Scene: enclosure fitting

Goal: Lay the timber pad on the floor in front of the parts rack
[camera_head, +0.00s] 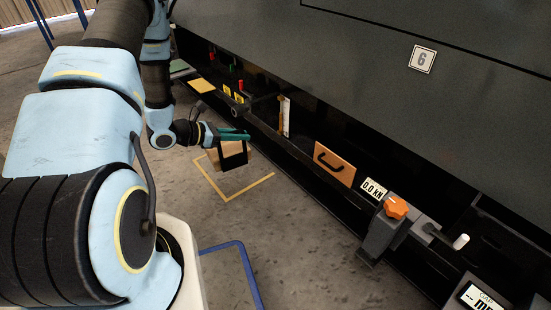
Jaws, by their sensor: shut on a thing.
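My gripper (236,134) has teal fingers and is shut on a small tan block with a dark face, which looks like the timber pad (231,150). The pad hangs below the fingers, over the far part of a yellow outline (246,189) marked on the concrete floor (290,225). I cannot tell whether its lower edge touches the floor. Beside it, on the right, runs a long dark unit (300,160) that holds several parts and may be the parts rack. The fingers hide the pad's top edge.
A wooden panel with a black handle (334,163) stands in the dark unit. An orange knob (396,207) on a grey clamp juts out near a 0.0 kN display (373,189). The floor inside the outline is otherwise bare.

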